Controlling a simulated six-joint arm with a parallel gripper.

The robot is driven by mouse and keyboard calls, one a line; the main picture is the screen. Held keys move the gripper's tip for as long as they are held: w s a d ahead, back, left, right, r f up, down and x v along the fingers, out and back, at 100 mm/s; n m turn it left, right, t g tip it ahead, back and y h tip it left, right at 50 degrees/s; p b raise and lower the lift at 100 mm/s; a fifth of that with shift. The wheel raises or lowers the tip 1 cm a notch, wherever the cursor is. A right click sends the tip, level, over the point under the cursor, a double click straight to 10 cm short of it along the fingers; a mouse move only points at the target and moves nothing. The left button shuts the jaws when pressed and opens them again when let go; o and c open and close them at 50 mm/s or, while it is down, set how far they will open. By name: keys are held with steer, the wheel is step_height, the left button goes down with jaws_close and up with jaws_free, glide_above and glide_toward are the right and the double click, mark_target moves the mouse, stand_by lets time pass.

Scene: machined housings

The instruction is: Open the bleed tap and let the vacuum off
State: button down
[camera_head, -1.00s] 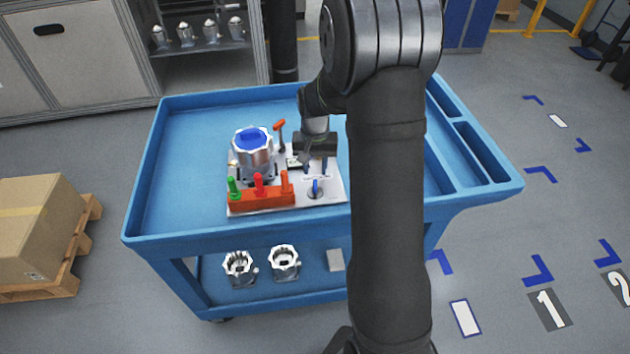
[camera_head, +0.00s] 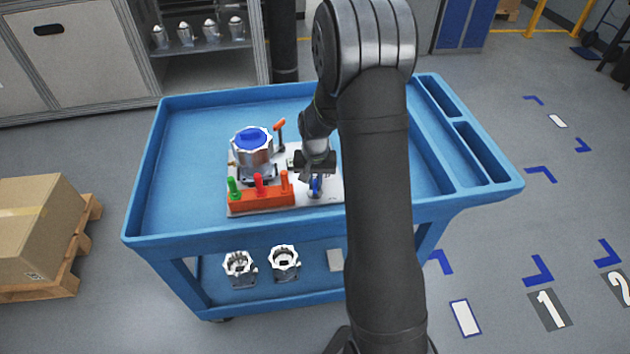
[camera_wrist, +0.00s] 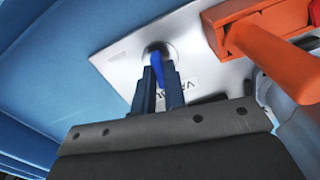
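The bleed tap is a small blue lever on a round metal base, set in the light metal plate (camera_head: 270,208). In the wrist view the blue tap lever (camera_wrist: 158,68) stands between my two blue fingertips; it is mostly hidden in the head view. My gripper (camera_head: 316,186) is low over the front right of the plate. In the wrist view my gripper (camera_wrist: 161,88) has its fingers close together on either side of the lever, with little gap. Lettering on the plate is partly covered by the fingers.
Left of the tap is an orange block (camera_head: 262,199) with green, red and orange pegs. Behind it is a metal housing (camera_head: 252,155) with a blue top, beside an orange-handled lever (camera_head: 280,128). The blue cart (camera_head: 190,150) has free room at the left.

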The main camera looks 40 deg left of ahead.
mark_target(315, 184)
steer(key=shift+n, duration=0.8)
steer(key=c, duration=1.5)
jaws_free()
steer(key=shift+r, duration=0.1)
step_height(315, 184, up, 17)
steer(key=shift+r, duration=0.15)
